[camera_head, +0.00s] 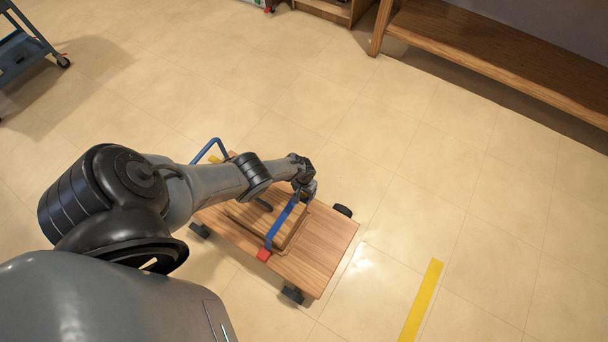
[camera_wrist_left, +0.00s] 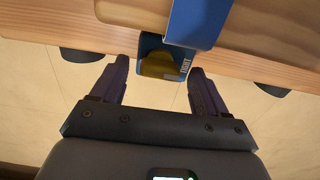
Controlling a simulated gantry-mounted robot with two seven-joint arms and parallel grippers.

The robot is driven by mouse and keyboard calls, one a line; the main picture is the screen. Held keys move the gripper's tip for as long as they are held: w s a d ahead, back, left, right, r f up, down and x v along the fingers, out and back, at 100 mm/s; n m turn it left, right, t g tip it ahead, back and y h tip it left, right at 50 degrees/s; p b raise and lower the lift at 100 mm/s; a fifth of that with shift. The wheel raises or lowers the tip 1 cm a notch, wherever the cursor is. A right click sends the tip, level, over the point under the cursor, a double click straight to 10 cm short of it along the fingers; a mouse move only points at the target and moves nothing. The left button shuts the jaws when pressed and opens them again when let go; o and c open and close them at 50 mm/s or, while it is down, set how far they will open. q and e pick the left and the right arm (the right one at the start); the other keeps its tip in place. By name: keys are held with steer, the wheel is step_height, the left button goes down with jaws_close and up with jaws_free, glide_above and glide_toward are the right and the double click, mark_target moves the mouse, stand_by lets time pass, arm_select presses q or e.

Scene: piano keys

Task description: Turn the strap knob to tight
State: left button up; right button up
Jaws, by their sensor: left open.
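A blue strap (camera_head: 281,224) runs across a wooden block (camera_head: 252,216) on a wheeled wooden cart (camera_head: 325,245). In the left wrist view the strap (camera_wrist_left: 200,22) comes down over the wooden edge. Beside its end is a dark block with an olive-yellow face, the strap knob (camera_wrist_left: 158,64), with a small label ending in "IGHT". My left gripper (camera_wrist_left: 160,75) is open, its two fingers on either side of the knob with gaps showing. In the head view my left gripper (camera_head: 306,190) is at the strap's far end and hides the knob. My right gripper is not in view.
A red piece (camera_head: 264,254) sits at the strap's near end. A blue handle (camera_head: 207,148) rises at the cart's far left. A wooden bench (camera_head: 490,55) stands at the upper right, a blue-grey trolley (camera_head: 22,55) at the upper left. The floor right of the cart is clear.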

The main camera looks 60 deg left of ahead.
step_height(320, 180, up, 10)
steer(key=p, duration=0.9)
steer(key=shift+p, duration=0.3)
